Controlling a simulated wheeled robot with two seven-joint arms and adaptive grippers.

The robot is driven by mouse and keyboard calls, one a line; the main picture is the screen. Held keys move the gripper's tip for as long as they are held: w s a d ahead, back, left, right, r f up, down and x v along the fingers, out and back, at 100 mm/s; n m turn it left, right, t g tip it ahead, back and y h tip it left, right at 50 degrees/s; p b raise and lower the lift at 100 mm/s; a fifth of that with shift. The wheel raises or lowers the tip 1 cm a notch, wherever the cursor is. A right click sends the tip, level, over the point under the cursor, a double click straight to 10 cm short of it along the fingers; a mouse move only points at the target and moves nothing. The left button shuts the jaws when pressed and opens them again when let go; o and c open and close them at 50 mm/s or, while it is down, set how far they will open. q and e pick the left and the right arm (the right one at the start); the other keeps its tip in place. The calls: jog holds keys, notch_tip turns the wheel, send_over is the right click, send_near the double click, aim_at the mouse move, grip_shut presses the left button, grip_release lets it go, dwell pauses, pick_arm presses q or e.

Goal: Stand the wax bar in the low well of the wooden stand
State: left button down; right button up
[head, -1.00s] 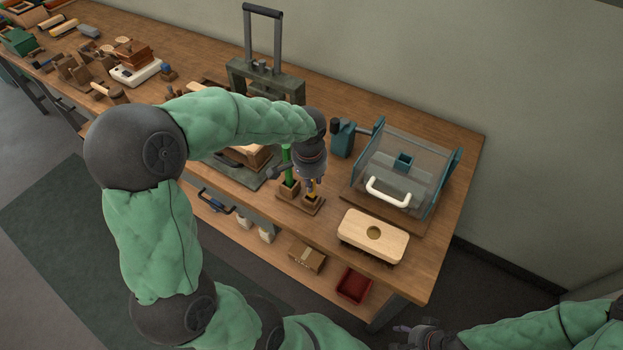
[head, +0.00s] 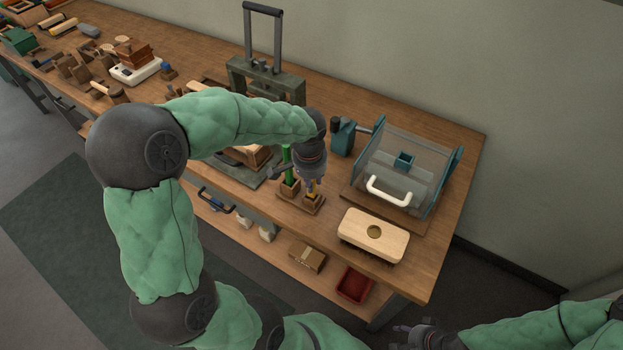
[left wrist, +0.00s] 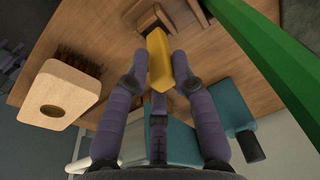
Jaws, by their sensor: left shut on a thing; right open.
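The yellow wax bar (left wrist: 160,62) is held between the fingers of my left gripper (head: 311,181), above the low well at the right end of the wooden stand (head: 301,198). In the left wrist view the bar's far end is at the stand's dark well (left wrist: 148,17); I cannot tell whether it is inside. The bar also shows, small and upright, in the head view (head: 311,188). A tall green bar (head: 288,163) stands in the stand's left well, close beside the gripper. My right gripper (head: 402,334) is open and empty at the bottom of the head view, away from the bench.
A wooden brush block (head: 358,226) with a round hole lies right of the stand. A clear-sided box with a white handle (head: 388,190) stands behind it. A grey press (head: 265,80) stands at the back. The bench's front edge is close to the stand.

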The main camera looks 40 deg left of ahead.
pick_arm(q)
jog(key=shift+f+b, duration=1)
jog(key=shift+f, duration=0.55)
dwell(0.4)
jog(key=c, duration=0.6)
grip_release()
jog(key=shift+o, duration=0.2)
jog(key=shift+r, duration=0.1)
jog(key=shift+r+p, duration=2.9)
jog(key=shift+r, duration=0.55)
jog(key=shift+s, duration=0.1)
